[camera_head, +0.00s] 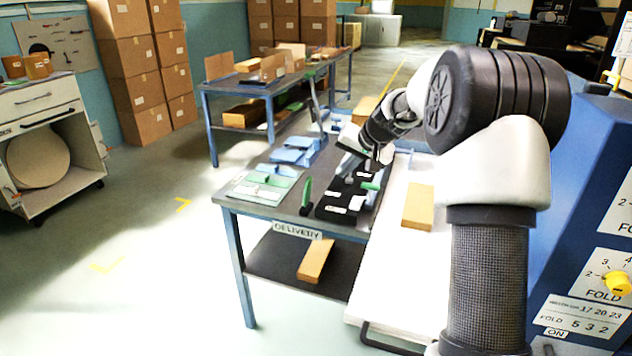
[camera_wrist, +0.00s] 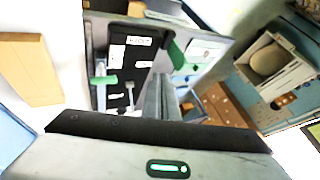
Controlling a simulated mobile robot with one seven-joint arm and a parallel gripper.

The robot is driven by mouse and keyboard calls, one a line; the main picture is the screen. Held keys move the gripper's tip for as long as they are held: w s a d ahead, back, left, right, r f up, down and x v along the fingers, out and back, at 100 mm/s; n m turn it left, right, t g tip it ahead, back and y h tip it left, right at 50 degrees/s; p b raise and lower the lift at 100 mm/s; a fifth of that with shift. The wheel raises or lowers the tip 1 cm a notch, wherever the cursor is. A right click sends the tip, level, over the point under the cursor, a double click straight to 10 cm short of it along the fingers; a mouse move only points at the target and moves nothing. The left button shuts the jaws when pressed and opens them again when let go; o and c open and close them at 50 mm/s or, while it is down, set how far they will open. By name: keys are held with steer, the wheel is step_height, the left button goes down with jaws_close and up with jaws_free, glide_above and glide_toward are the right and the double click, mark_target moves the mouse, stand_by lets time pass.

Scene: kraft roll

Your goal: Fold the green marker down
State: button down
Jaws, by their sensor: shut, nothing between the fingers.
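A green marker (camera_head: 306,195) stands upright at the left front corner of the black panel (camera_head: 335,212) on the grey table. It also shows in the wrist view (camera_wrist: 175,52). A second green piece (camera_head: 370,185) lies level on the panel's right side; the wrist view shows it at the left (camera_wrist: 103,80). My gripper (camera_head: 350,163) is low over the back of the panel, behind the upright marker. In the wrist view its shut, empty fingers (camera_wrist: 160,88) reach toward the panel, apart from both green pieces as far as I can see.
Green cards (camera_head: 262,186) and blue parts (camera_head: 293,150) lie left of the panel. A cardboard block (camera_head: 418,207) lies on the white surface to the right. A blue machine (camera_head: 585,200) stands at the far right. Open floor lies to the left.

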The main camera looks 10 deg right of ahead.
steer(key=b, duration=0.2)
glide_toward(308, 191)
steer(key=d+f, duration=0.1)
steer(key=w+d+f, duration=0.1)
steer(key=d+f, duration=0.1)
steer(key=shift+w+d, duration=0.35)
steer(key=shift+d, duration=0.05)
steer(key=w+a, duration=0.2)
steer(key=a, duration=0.1)
steer(key=shift+w+a, duration=0.1)
steer(key=shift+a+r, duration=0.1)
steer(key=shift+a, duration=0.05)
steer(key=shift+p, duration=0.3)
